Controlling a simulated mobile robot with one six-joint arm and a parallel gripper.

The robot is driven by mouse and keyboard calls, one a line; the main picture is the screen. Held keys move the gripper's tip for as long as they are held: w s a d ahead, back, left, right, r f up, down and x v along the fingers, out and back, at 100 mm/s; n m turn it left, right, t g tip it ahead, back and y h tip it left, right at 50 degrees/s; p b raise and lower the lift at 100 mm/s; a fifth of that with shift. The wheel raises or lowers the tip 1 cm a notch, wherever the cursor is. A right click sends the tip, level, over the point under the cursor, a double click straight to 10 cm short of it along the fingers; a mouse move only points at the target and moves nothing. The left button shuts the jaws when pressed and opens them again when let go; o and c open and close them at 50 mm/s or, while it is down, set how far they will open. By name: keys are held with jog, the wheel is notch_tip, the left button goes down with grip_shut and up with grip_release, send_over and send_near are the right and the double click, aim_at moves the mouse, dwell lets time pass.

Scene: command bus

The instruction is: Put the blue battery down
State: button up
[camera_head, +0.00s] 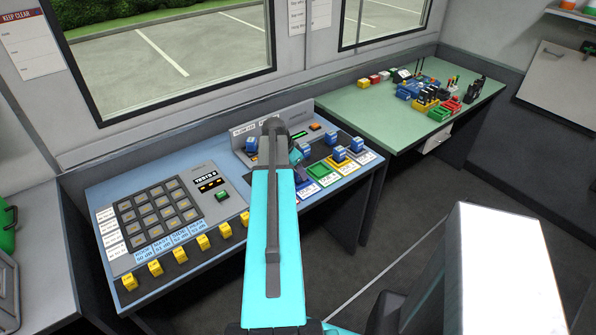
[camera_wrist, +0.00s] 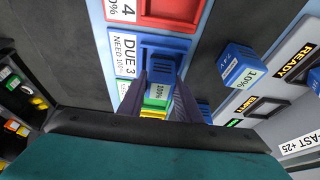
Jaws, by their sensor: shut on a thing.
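My gripper (camera_wrist: 159,82) is shut on a blue battery (camera_wrist: 163,66) with a 100% label, seen between the two fingers in the wrist view. The battery overlaps a blue-framed pad (camera_wrist: 148,38) beside a "DUE 3" label (camera_wrist: 124,54). I cannot tell whether the battery touches the pad. In the head view my arm hides the gripper and the held battery. Another blue battery (camera_wrist: 240,62), marked 10%, stands to the right in the wrist view.
A red pad (camera_wrist: 170,10) lies beyond the blue one. Several blue batteries (camera_head: 338,155) stand on the console (camera_head: 240,235), near coloured pads. A button panel (camera_head: 155,213) and yellow blocks (camera_head: 203,242) are at its left. A green table (camera_head: 375,120) stands behind right.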

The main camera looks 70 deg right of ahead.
jog(key=shift+f, duration=0.15)
jog(key=o, duration=1.2)
jog(key=shift+c, duration=0.2)
jog(key=shift+r, duration=0.25)
jog(key=b+v, duration=0.2)
jog(key=v, duration=0.9)
jog(key=shift+a+r+b, duration=0.15)
jog(key=shift+r+b, duration=0.25)
